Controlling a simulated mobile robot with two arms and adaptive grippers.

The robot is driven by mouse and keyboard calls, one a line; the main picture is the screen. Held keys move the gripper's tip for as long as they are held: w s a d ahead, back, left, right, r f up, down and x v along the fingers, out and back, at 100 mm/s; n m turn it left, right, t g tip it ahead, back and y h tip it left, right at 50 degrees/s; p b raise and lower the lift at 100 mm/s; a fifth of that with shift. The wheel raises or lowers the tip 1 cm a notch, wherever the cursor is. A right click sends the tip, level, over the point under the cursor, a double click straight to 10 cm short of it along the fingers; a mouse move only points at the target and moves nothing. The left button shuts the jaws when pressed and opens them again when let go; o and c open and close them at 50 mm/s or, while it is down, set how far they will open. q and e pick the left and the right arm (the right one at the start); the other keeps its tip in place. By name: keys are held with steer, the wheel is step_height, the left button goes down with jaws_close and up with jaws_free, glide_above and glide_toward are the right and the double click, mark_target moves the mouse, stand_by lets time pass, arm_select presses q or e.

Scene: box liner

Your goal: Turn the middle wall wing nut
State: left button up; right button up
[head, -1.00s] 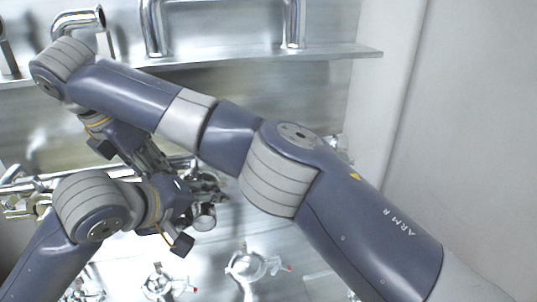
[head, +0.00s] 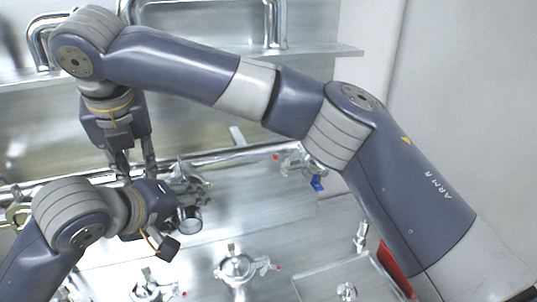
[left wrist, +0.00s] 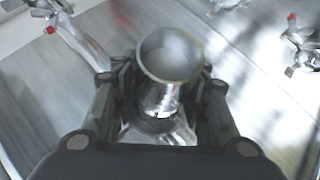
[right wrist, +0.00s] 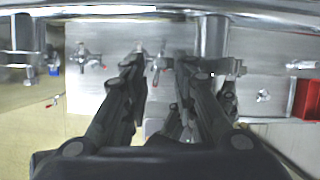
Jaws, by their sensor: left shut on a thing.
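A row of metal wing nuts shows on the steel panel in the right wrist view. One wing nut (right wrist: 155,68), which looks like the middle one, lies between the fingertips of my right gripper (right wrist: 168,75), with no contact visible. That gripper is open; in the head view it (head: 133,170) hangs pointing down, partly behind my left arm. My left gripper (left wrist: 165,95) is shut on a shiny metal cylinder (left wrist: 170,52) with a round open end. The cylinder also shows in the head view (head: 189,220).
A horizontal metal pipe (right wrist: 110,12) crosses above the panel. Clamps with red tips (head: 237,268) stand on the lower surface. Another wing nut (head: 295,160) sits near a blue part (head: 317,184). A red part (head: 396,270) is at lower right. A shelf (head: 330,50) runs behind.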

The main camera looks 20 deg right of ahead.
steer(key=v, duration=0.9)
step_height(320, 180, down, 4)
steer(key=a+m+g+y, duration=0.2)
steer(key=a+m+y, duration=0.1)
steer(key=m+y, duration=0.35)
steer(key=w+d+f+m+t+y, duration=0.1)
steer(key=w+d+m+t+y, duration=0.2)
steer(key=d+m, duration=0.7)
steer(key=w+d+f+m+t+y, duration=0.15)
steer(key=d+m+y, duration=0.35)
steer(key=m, duration=1.1)
steer(key=s+d+m+t+h, duration=0.1)
steer(key=s+d+m+t, duration=0.2)
steer(key=d+m, duration=0.2)
steer(key=s+d+f+m+t, duration=0.1)
steer(key=s+d+m+t, duration=0.2)
steer(key=m, duration=0.6)
steer(key=shift+s+d+h, duration=0.35)
steer(key=shift+s+d, duration=0.2)
steer(key=shift+d, duration=0.7)
